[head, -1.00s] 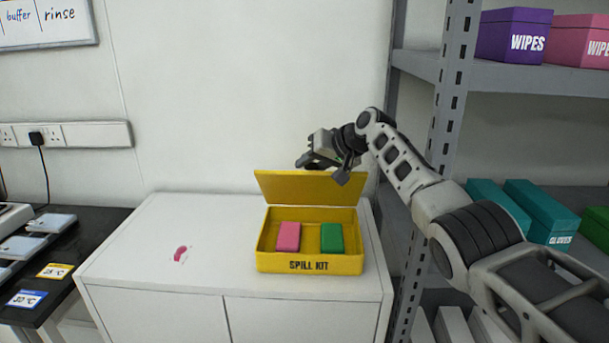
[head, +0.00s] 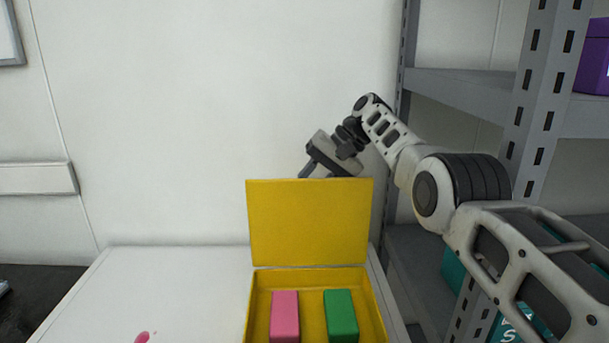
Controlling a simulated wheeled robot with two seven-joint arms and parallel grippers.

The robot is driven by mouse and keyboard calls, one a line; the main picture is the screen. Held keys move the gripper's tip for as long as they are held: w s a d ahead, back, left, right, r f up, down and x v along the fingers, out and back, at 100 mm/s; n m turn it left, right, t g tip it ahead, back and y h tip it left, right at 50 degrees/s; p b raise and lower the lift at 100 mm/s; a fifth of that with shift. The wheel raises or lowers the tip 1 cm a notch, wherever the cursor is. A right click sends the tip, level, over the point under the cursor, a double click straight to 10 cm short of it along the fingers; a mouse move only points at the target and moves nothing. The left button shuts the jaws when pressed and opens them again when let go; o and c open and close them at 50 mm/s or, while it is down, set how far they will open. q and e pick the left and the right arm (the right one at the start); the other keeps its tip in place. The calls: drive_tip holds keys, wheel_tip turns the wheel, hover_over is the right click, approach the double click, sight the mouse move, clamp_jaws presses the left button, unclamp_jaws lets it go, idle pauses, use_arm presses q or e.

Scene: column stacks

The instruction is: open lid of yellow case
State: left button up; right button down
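The yellow case (head: 258,308) stands on the white cabinet, its front cut off by the bottom of the view. Its yellow lid (head: 309,222) stands raised, nearly upright, at the back edge. A pink block (head: 285,315) and a green block (head: 341,315) lie inside, apart from each other. My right gripper (head: 312,174) is above and behind the lid's top edge. Its fingertips are partly hidden by the lid, and whether it touches the lid is unclear. I cannot tell how far its fingers are apart. My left gripper is not in view.
A grey metal shelf (head: 480,92) stands close on the right, behind my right arm. A white wall is behind the cabinet.

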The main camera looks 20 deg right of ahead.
drive_tip(key=shift+w, duration=0.15)
drive_tip(key=shift+f, duration=0.1)
drive_tip(key=c, duration=1.1)
unclamp_jaws()
